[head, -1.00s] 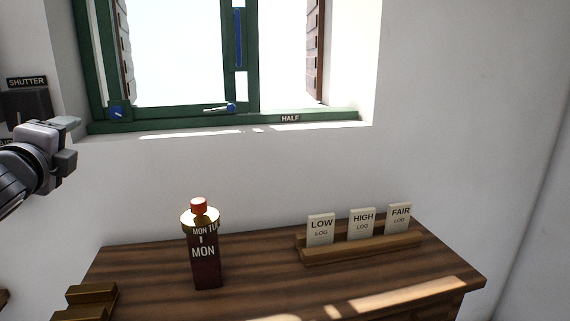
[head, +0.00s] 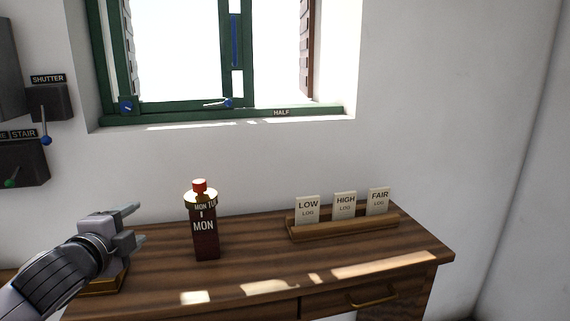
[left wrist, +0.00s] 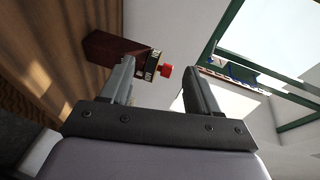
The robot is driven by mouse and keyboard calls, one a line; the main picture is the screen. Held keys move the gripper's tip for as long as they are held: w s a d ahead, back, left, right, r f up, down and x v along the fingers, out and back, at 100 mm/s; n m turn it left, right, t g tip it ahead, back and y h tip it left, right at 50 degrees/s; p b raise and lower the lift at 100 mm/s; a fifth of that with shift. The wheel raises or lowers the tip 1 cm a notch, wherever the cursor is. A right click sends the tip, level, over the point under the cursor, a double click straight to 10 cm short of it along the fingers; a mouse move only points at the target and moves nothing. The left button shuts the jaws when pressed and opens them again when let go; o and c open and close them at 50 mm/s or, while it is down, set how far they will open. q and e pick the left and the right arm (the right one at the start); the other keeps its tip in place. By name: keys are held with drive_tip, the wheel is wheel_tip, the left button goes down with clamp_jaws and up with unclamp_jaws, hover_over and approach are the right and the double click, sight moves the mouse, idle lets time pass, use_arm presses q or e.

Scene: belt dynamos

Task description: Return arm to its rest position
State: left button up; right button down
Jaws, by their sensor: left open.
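My left gripper (head: 138,225) is in the lower left of the head view, in front of the desk's left part. Its two fingers are apart with nothing between them. In the left wrist view, the open fingers (left wrist: 160,85) point toward a dark day-marker post (left wrist: 108,50) with a red knob, which stands beyond them. In the head view that post (head: 205,236) stands upright on the desk, to the right of the gripper and apart from it. My right gripper is in neither view.
The wooden desk (head: 250,270) has a drawer with a brass handle. A rack (head: 345,228) holds LOW, HIGH and FAIR cards. A wooden block (head: 104,287) is partly hidden by my arm. The SHUTTER box (head: 47,103) and STAIR box (head: 22,162) are on the wall, left of the green window (head: 190,112).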

use_arm(q)
drive_tip(key=s+d+f+n+g+h, duration=0.1)
drive_tip(key=s+d+f+n, duration=0.2)
drive_tip(key=f, duration=0.5)
drive_tip(key=s+d+f+n+g+h, duration=0.1)
drive_tip(key=s+d+f+n, duration=0.1)
drive_tip(key=s+f, duration=0.35)
drive_tip(key=s+d+f+n+g+h, duration=0.1)
drive_tip(key=s+d+f+n, duration=0.15)
drive_tip(key=f, duration=0.75)
drive_tip(key=s+f+n+g, duration=0.1)
drive_tip(key=s+f+n, duration=0.2)
drive_tip(key=s+f, duration=0.3)
drive_tip(key=s+d+f+n+g+y, duration=0.1)
drive_tip(key=s+f+n, duration=0.3)
drive_tip(key=s, duration=0.7)
wheel_tip(320, 180, down, 2)
drive_tip(key=shift+f, duration=0.15)
drive_tip(key=shift+d, duration=0.1)
